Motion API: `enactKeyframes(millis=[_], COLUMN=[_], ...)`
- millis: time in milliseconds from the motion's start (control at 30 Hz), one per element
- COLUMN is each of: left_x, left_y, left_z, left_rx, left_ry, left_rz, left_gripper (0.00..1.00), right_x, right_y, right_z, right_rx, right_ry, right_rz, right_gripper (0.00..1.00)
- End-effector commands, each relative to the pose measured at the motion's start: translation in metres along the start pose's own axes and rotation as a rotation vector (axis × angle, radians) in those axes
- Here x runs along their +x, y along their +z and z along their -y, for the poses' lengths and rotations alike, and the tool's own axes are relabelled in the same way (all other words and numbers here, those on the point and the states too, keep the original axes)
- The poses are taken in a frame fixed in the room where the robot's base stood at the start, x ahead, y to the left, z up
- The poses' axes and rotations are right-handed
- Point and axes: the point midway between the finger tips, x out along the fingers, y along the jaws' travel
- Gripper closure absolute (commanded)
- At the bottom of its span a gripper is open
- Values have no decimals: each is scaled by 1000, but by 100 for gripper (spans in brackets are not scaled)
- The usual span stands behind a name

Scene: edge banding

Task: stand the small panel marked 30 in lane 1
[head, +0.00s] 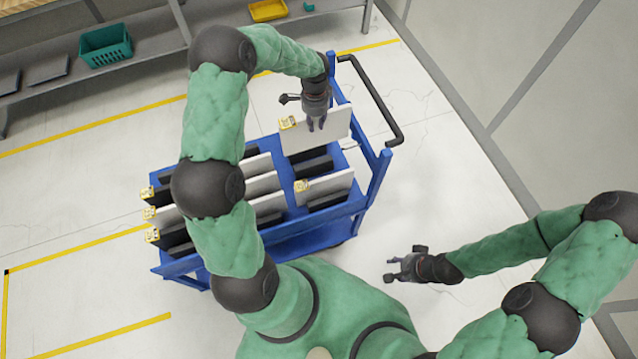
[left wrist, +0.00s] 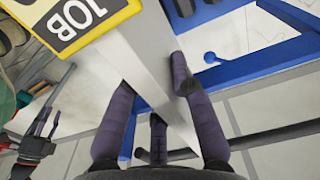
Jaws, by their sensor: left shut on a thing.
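My left gripper (head: 317,124) is shut on the top edge of a white panel (head: 333,133) at the far right of the blue cart. The panel stands upright, with a yellow tag (head: 287,123) at its left end. In the left wrist view the panel (left wrist: 140,55) runs between the fingers (left wrist: 155,110), and its tag (left wrist: 85,22) reads JOB; its number is out of view. The panel is over or just behind a black slotted holder (head: 311,163); I cannot tell whether its lower edge is seated. My right gripper (head: 393,268) is open and empty, right of the cart.
The blue cart (head: 300,238) holds another tagged white panel (head: 330,187) at front right and several panels (head: 262,184) in black holders at left. Their tag numbers are unreadable. The cart's black handle (head: 378,103) is at right. A shelf with a green basket (head: 106,47) stands behind.

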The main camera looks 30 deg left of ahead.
Motion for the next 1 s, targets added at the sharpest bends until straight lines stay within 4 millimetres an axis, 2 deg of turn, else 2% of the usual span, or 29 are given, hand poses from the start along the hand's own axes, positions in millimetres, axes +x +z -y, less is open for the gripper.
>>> enactKeyframes(millis=[33, 600, 800, 1000], left_x=[20, 138, 162, 172], left_y=[0, 0, 0, 0], left_z=[1, 1, 1, 1], left_rx=[-1, 0, -1, 0], left_ry=[-2, -2, -2, -2], left_rz=[-1, -1, -2, -1], left_gripper=[100, 100, 100, 100], right_x=[19, 131, 153, 160], right_y=[-1, -5, -6, -6], right_z=[-7, -47, -55, -57], right_rx=[0, 0, 0, 0], right_ry=[0, 0, 0, 0], right_rz=[0, 0, 0, 0], right_gripper=[60, 60, 60, 60])
